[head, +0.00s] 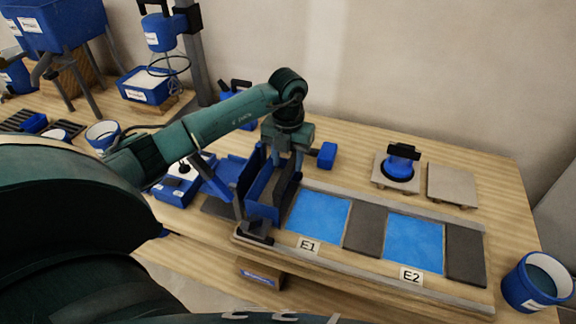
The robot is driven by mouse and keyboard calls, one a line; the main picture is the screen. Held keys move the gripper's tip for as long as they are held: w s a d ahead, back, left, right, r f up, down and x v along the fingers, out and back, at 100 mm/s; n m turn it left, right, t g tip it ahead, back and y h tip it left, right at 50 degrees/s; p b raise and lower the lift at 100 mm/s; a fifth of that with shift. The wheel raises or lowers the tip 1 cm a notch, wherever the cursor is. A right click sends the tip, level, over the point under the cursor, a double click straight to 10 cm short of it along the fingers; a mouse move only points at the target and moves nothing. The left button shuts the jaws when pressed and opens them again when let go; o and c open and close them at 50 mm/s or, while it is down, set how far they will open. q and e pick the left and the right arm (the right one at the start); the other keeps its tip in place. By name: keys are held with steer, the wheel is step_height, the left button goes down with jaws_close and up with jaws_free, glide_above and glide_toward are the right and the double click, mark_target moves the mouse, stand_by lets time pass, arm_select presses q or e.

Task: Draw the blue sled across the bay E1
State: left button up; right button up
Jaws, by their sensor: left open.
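The blue sled (266,209) stands upright at the left end of the framed bays, with dark plates on it and a dark foot on the front rail. Bay E1 (318,218) is a bright blue rectangle just right of the sled, behind its E1 label (308,246). My left gripper (284,167) reaches down over the sled's upper back part from behind. It is open; its fingertips are partly hidden, and I cannot tell whether they touch the sled. My right gripper is out of view.
Bay E2 (414,241) lies right of E1, past a dark strip (365,227). A blue bucket (535,283) stands at the right. Blue equipment crowds the left.

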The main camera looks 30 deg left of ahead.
arm_select(q)
steer(key=shift+f, duration=1.35)
steer(key=shift+c, duration=0.3)
jaws_close()
